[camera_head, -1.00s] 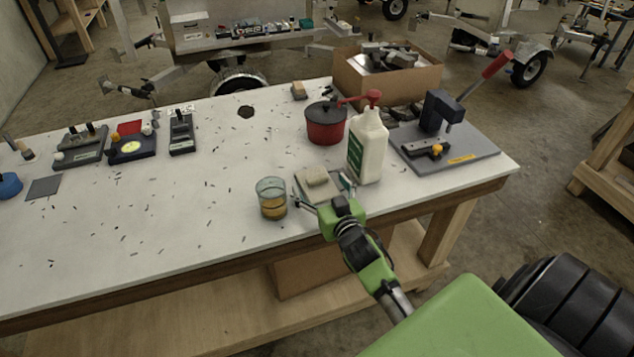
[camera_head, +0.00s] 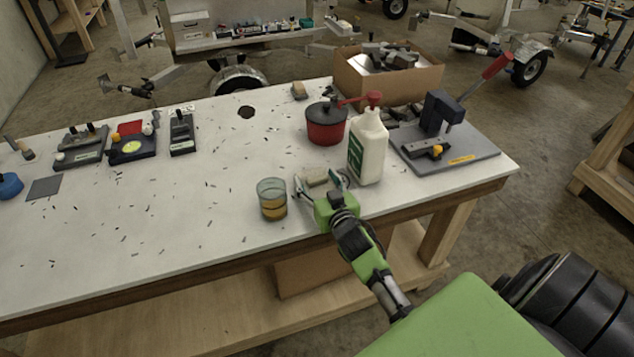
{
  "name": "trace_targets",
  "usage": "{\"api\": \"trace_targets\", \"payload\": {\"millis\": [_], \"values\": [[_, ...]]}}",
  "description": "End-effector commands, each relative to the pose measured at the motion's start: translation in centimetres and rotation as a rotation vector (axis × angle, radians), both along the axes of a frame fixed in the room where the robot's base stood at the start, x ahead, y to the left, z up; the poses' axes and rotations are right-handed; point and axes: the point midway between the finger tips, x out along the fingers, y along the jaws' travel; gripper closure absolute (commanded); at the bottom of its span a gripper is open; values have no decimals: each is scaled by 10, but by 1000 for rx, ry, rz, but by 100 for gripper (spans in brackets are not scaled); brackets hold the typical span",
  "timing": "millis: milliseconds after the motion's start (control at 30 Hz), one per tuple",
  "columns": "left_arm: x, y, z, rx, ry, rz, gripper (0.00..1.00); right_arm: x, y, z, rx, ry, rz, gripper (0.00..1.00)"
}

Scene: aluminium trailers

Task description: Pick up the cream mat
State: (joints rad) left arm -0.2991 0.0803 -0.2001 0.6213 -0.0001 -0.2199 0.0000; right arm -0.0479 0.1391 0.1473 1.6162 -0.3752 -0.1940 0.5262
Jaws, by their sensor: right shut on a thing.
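The cream mat (camera_head: 318,187) is near the front edge of the white workbench, right of the glass and left of the white bottle. A small beige block (camera_head: 316,177) shows on top of it. My right gripper (camera_head: 321,182) reaches in from the front, with its fingers spread wide at the mat's left and right sides, shut on it. The gripper hides most of the mat, and I cannot tell whether it is clear of the bench. My left gripper is not in view.
A glass with amber liquid (camera_head: 272,200) stands close left of the gripper. A white bottle (camera_head: 368,147) stands close right. Behind are a red pot (camera_head: 326,126) and a lever press (camera_head: 440,135). The bench's (camera_head: 200,215) left middle holds only small scraps.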

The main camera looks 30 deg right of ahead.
Motion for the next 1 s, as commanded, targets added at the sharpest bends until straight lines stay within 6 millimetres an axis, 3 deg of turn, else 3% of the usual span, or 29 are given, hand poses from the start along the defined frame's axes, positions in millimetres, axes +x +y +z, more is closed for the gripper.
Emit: {"api": "trace_targets", "payload": {"millis": [167,333,433,700,1000], "values": [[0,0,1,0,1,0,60,0,0,11,-2,-3,1,59],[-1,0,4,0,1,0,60,0,0,36,-2,-5,2,59],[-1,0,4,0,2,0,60,-12,5,45,-1,-2,1,59],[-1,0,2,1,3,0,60,-54,23,94,1,-2,2,59],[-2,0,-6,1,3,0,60,-108,45,118,2,0,1,59]]}}
